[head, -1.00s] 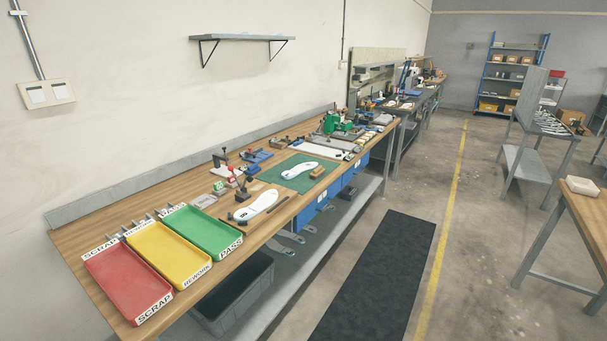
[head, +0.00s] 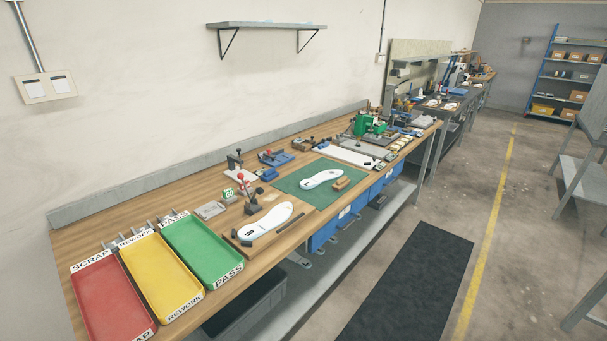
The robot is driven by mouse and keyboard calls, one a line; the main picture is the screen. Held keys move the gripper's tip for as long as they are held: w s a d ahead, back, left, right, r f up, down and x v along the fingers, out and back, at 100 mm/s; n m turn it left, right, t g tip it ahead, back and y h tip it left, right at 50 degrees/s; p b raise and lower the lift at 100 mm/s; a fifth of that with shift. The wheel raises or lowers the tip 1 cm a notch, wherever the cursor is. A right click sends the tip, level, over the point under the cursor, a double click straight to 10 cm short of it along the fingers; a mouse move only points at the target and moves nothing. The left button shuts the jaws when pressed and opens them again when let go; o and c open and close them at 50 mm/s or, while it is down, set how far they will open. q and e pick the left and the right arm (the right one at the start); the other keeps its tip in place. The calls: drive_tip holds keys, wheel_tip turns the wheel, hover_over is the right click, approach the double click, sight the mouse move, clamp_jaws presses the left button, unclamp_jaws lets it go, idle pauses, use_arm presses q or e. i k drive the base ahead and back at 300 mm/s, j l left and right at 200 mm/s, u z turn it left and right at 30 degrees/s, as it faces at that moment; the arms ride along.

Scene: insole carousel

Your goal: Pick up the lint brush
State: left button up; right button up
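Neither of my grippers shows in the head view. A small tan-brown block (head: 342,184), which may be the lint brush, lies at the front right of the green mat (head: 293,186) on the wooden bench. It is too small to make out bristles. A white insole (head: 321,179) lies on the mat just left of it. A second white insole (head: 265,220) lies on a board nearer the trays. A thin dark stick (head: 290,223) lies near the bench's front edge.
Red (head: 107,297), yellow (head: 161,275) and green (head: 203,250) trays stand at the bench's near end. Clamp fixtures (head: 250,192) stand behind the insoles. A green machine (head: 368,125) is farther along. A dark floor mat (head: 410,290) lies in the clear aisle right of the bench.

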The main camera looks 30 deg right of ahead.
sight(343, 182)
drive_tip(key=i+l+u, duration=0.1)
drive_tip(key=l, duration=0.45)
drive_tip(key=i+l+u, duration=0.1)
drive_tip(key=i+l, duration=0.15)
drive_tip(key=l, duration=0.35)
drive_tip(key=i+l+u, duration=0.1)
drive_tip(key=l, duration=0.5)
drive_tip(key=i+l+u, duration=0.1)
drive_tip(key=l, duration=0.55)
drive_tip(key=i+l+u, duration=0.1)
drive_tip(key=l, duration=0.5)
drive_tip(key=i+l+u, duration=0.1)
drive_tip(key=l, duration=0.55)
drive_tip(key=i, duration=0.1)
